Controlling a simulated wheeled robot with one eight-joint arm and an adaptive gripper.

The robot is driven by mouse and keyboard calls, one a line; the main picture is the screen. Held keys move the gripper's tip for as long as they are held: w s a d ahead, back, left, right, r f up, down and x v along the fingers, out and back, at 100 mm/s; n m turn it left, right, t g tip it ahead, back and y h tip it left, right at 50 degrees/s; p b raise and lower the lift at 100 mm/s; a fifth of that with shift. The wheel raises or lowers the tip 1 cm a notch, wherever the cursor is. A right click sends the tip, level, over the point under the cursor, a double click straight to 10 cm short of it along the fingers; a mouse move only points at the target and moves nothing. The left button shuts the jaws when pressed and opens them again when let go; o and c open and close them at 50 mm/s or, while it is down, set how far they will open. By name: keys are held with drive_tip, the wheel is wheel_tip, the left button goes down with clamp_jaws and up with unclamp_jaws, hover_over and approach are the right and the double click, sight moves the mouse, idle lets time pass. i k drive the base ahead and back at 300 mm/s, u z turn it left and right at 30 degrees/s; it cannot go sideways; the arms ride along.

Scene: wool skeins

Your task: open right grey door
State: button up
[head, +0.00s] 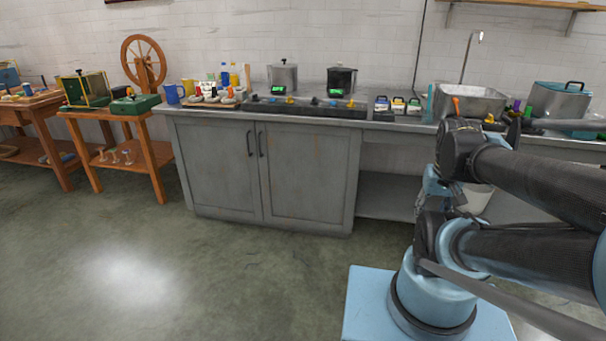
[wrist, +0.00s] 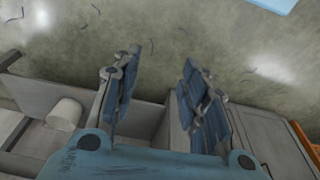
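The right grey door (head: 305,175) is a panelled cabinet door under the counter in the head view. It looks shut, flush with the left grey door (head: 215,165). Its dark upright handle (head: 260,144) is on its left edge, beside the left door's handle (head: 249,143). My gripper (wrist: 160,62) shows in the wrist view with its two blue fingers spread apart and nothing between them. It is apart from the door handle. In the head view my arm is at the right, and the gripper's fingers cannot be made out there.
The counter holds pots (head: 283,77), a sink (head: 468,101) and small items. An open bay with a shelf (head: 388,197) lies right of the doors. A white bucket (wrist: 66,113) shows in the wrist view. Wooden tables (head: 158,153) stand left. The floor (head: 230,270) before the doors is clear.

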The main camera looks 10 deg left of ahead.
sight(309, 173)
drive_tip(key=k, duration=0.65)
drive_tip(key=u, duration=0.6)
drive_tip(key=i, duration=1.45)
drive_tip(key=u, duration=0.05)
